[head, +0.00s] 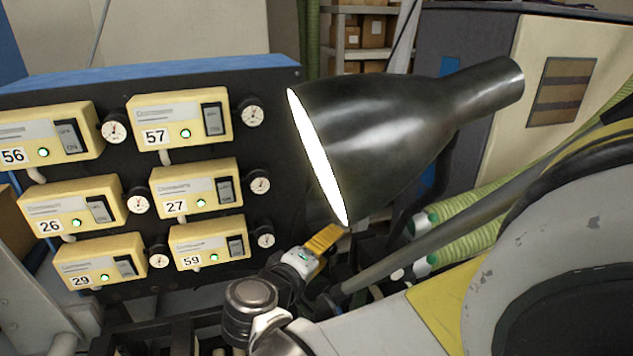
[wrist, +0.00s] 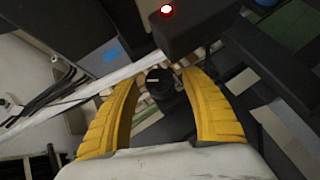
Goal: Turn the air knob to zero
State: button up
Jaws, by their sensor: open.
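A small dark round knob (wrist: 159,84) with a pale mark on its face, which looks like the air knob, shows in the wrist view. It lies in line with the gap between the two yellow fingers of my gripper (wrist: 160,75). The fingers are open, one on each side of it in the picture, and I see no contact. How far the knob is from the fingertips I cannot tell. In the head view my gripper (head: 324,239) is below the big black lamp-shaped hood, and the knob cannot be made out there.
A dark box with a lit red light (wrist: 166,10) is just above the knob in the wrist view. In the head view, the black hood (head: 400,140) hangs over my gripper. A panel of numbered cream boxes (head: 190,115) with gauges stands left. A large roller (head: 560,270) fills the right.

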jog(key=shift+w+f, duration=0.1)
jog(key=shift+w, duration=0.15)
jog(key=shift+s, duration=0.15)
jog(key=c, duration=1.2)
jog(key=shift+f+b, duration=0.1)
jog(key=shift+b, duration=0.65)
jog(key=n+t+h+b, duration=0.1)
jog(key=b, duration=0.2)
jog(key=shift+f+b, duration=0.2)
jog(key=shift+b, duration=0.15)
jog(key=n+t+h+b, duration=0.1)
jog(key=n+b, duration=0.1)
jog(key=b, duration=0.2)
jog(key=shift+r+t, duration=0.1)
jog(key=shift+t, duration=0.3)
jog(key=shift+r+n+t+h+b, duration=0.15)
jog(key=shift+n+t+h+b, duration=0.2)
jog(key=shift+b, duration=0.5)
jog(key=shift+r, duration=0.15)
